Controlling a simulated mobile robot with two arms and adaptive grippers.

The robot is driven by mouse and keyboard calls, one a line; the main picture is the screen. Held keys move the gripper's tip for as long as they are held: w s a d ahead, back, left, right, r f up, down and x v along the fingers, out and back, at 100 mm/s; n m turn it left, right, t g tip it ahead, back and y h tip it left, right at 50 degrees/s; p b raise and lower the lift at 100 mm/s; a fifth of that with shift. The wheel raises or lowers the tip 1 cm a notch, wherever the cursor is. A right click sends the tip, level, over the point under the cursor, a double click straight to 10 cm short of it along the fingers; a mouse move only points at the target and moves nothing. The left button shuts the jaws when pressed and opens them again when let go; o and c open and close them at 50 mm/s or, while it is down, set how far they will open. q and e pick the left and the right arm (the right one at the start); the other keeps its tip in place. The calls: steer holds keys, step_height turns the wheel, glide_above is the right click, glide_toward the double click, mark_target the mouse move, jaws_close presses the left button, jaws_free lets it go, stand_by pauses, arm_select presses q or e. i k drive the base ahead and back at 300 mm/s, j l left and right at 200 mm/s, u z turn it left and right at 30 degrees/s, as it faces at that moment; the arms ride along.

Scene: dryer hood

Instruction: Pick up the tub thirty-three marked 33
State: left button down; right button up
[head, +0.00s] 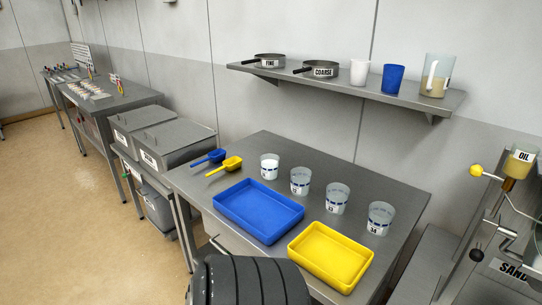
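Several clear tubs with blue bands and labels stand in a diagonal row on the grey table in the head view. The third from the left, tub thirty-three (337,199), has a label that seems to read 33. It stands upright and looks empty. Tub 34 (381,218) is to its right, and another tub (300,181) to its left. The leftmost tub (269,167) holds something white. Neither gripper's fingers are in view.
A blue tray (258,238) and a yellow tray (342,283) lie in front of the tubs. Blue (212,157) and yellow (228,164) scoops lie left. A wall shelf (415,97) holds pans, cups and a jug above. A black ribbed body (250,282) blocks the bottom foreground.

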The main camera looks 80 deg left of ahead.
mark_target(337, 195)
steer(key=u, duration=2)
